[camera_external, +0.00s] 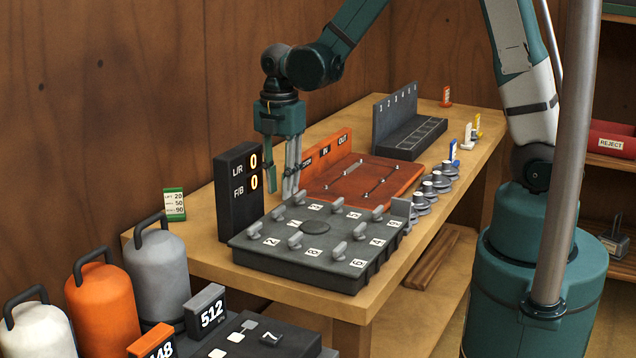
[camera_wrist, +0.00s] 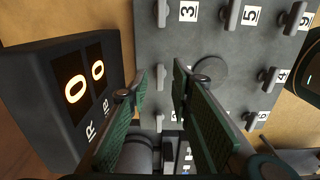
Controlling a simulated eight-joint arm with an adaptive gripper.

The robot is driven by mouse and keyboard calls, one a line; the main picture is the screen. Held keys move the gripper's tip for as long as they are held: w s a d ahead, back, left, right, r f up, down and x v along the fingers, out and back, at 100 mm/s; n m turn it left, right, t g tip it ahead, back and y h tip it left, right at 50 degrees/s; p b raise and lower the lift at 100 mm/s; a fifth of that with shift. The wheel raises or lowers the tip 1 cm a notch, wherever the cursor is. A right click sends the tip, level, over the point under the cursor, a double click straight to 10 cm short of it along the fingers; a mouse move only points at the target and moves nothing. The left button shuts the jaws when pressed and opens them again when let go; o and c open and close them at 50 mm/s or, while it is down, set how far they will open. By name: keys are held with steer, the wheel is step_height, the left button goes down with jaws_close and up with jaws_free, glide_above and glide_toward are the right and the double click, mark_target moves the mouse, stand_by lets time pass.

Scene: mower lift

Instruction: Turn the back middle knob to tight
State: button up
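The dark grey panel (camera_external: 315,270) lies on the table with several lever knobs around a flat disc. The back middle knob (camera_external: 337,205), beside the label 5, also shows at the top of the wrist view (camera_wrist: 230,14). Its lever stands about upright in that view. My gripper (camera_external: 281,182) is open and empty, pointing down around the panel's back left corner. In the wrist view, my gripper (camera_wrist: 160,85) has its fingers apart near the left column of knobs, left of and apart from the back middle knob. Its exact height over the panel is unclear.
A black display (camera_external: 238,190) reading 0 and 0 stands close left of my gripper. An orange tray (camera_external: 370,185) lies behind the panel. Several metal discs (camera_external: 435,190) stand at the table's right edge.

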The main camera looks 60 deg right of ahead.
mark_target(282, 205)
steer(key=shift+f, duration=2.2)
jaws_close()
